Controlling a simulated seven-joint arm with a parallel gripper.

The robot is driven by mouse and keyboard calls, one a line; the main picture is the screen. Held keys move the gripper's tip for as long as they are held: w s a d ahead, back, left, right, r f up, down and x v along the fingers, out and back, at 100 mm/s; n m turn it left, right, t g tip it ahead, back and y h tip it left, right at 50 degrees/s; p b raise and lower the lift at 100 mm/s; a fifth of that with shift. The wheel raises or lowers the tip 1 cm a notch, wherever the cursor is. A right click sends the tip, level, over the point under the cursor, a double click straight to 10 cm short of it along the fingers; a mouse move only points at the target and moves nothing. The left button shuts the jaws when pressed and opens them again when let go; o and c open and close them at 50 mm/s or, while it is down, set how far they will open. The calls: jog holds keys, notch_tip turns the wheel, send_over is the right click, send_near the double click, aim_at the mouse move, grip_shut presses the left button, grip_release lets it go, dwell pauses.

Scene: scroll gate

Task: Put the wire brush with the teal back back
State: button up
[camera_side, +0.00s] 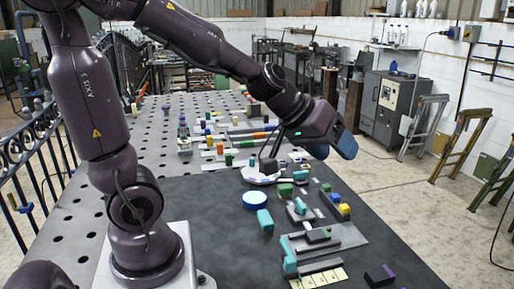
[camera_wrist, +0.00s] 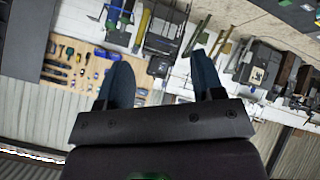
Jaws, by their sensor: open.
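My gripper (camera_side: 334,148) is raised above the far right edge of the dark work mat, tilted away from it. In the wrist view my gripper (camera_wrist: 162,76) shows two blue fingers spread apart with nothing between them. Several small teal-topped things lie on the mat in the side view: a teal block (camera_side: 265,220) right of a blue disc, a teal piece (camera_side: 289,259) near the front, and a smaller teal piece (camera_side: 300,206) on a grey plate. I cannot tell which is the wire brush; bristles are too small to make out.
A round blue disc (camera_side: 255,200) lies on the mat. A grey stepped fixture (camera_side: 328,240) and a cream marked strip (camera_side: 318,279) stand near the front. A dark purple-topped block (camera_side: 380,275) is at the front right. The perforated table behind holds several small things.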

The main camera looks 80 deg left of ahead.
jog(key=s+r+m+g, duration=0.1)
jog(key=s+m, duration=0.1)
jog(key=s, duration=0.5)
jog(key=s+d+r+m+g+y, duration=0.1)
jog(key=s+m+g, duration=0.1)
jog(key=s, duration=0.5)
jog(key=shift+s+d+r+m, duration=0.2)
jog(key=shift+r+m, duration=0.1)
jog(key=shift+m, duration=0.4)
dwell(0.6)
